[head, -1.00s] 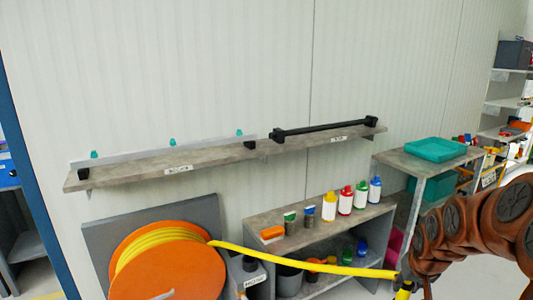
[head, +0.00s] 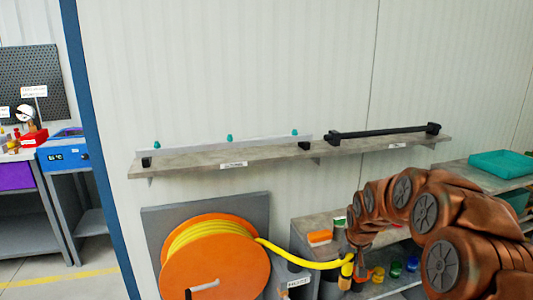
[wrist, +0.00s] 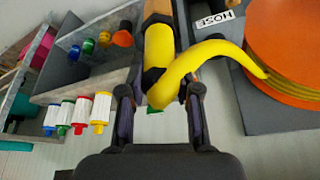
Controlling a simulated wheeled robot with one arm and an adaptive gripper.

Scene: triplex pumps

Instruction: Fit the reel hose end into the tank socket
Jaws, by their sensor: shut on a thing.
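The yellow hose (head: 300,261) runs from the orange reel (head: 225,272) on the left to my gripper (head: 355,262) on the right. In the wrist view, my gripper (wrist: 160,95) is shut on the hose end (wrist: 158,45), around or just beside its black collar. The hose end is a yellow sleeve with an orange-brown tip (wrist: 157,8), cut off by the frame's top edge. Behind the collar, the hose bends sharply and curves to the reel (wrist: 290,50). I cannot make out the tank socket in either view.
A low grey shelf (head: 312,222) behind my gripper holds bottles and jars; four-colour bottles show in the wrist view (wrist: 82,113). A long wall shelf (head: 270,160) with a black bar (head: 385,131) is above. A blue post (head: 98,150) and workbench stand left.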

